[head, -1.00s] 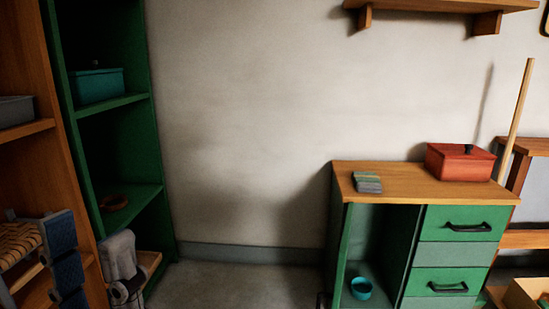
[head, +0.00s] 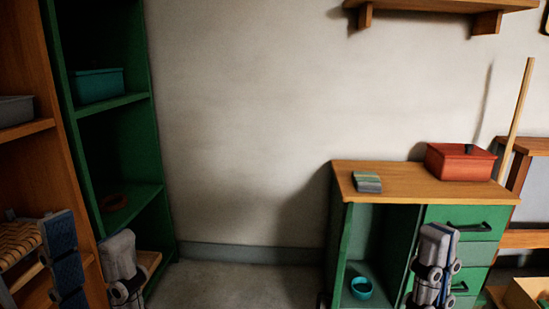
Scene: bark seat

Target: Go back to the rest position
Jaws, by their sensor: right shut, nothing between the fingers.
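My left gripper (head: 128,292) is at the lower left, in front of the foot of the green shelf unit. Its fingertips are at or beyond the lower edge of the picture, so its opening cannot be made out. My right gripper (head: 425,292) is at the lower right, in front of the green drawers of the desk. It is shut with nothing in it, and part of it is cut off by the lower edge.
The wooden-topped desk (head: 400,190) carries a red box (head: 459,163) and a striped stack (head: 367,182). A teal bowl (head: 361,288) sits below. Floor between is clear.

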